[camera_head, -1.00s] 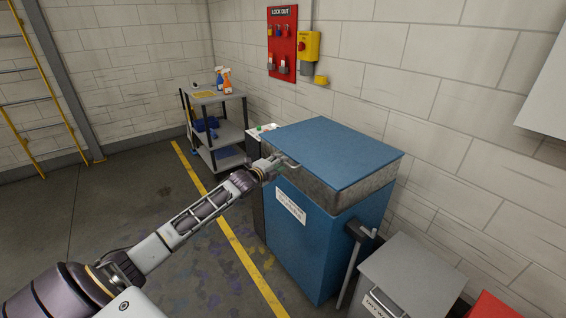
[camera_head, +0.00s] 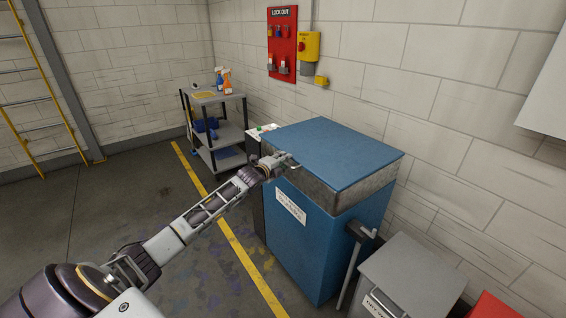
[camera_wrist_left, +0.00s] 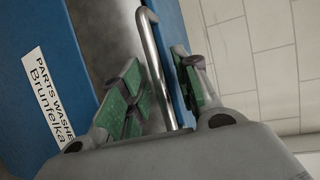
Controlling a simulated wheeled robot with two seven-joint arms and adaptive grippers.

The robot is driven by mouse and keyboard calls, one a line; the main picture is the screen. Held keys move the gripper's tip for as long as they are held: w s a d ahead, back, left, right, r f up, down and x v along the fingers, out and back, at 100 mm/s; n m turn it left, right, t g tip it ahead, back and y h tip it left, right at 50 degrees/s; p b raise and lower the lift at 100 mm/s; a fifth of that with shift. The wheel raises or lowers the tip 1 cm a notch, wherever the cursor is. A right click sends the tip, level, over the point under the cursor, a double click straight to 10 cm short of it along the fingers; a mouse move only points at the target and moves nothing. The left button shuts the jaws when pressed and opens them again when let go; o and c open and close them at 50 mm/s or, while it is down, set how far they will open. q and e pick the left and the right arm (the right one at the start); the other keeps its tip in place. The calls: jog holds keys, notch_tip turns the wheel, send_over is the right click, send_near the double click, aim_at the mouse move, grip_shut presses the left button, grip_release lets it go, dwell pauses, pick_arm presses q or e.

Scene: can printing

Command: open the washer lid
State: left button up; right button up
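The parts washer (camera_head: 315,240) is a blue cabinet with a grey metal band and a flat blue lid (camera_head: 335,150), which is down. A bent metal bar handle (camera_wrist_left: 158,70) sticks out at the lid's front. It is small and partly hidden by the gripper in the head view. My left gripper (camera_head: 282,162) is at the lid's front left edge. In the left wrist view its green-padded fingers (camera_wrist_left: 160,88) are apart, one on each side of the handle, with gaps showing beside the bar. My right gripper is in neither view.
A grey cart (camera_head: 215,125) with spray bottles stands behind the washer to the left. A grey bin (camera_head: 412,270) and a crank-like lever (camera_head: 354,250) are at its right. The wall (camera_head: 440,100) is close behind. Open floor (camera_head: 120,205) lies left.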

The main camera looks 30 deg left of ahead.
pick_arm(q)
grip_shut()
jog(key=shift+r, duration=0.1)
dwell(0.3)
